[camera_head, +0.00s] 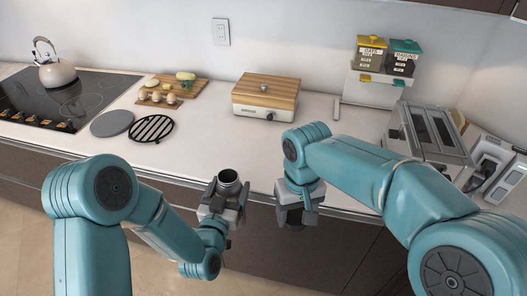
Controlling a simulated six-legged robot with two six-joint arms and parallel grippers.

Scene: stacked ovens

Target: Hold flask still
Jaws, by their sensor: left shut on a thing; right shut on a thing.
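The flask (228,178) is an open-topped metal cylinder with a dark mouth, in front of the counter edge near the middle of the head view. It stands about upright. My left gripper (222,205) is shut on it, and its jaws hide the lower part. My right gripper (296,212) is to the right of the flask, apart from it, pointing down at the counter's front edge. It is shut on a small dark thing, mostly hidden by the gripper, that I cannot identify.
On the counter are a small appliance with a wooden top (266,96), a cutting board with food (190,88), a black round grate (152,129) and a grey disc (112,123). A kettle (56,72) stands on the hob. The counter's middle is clear.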

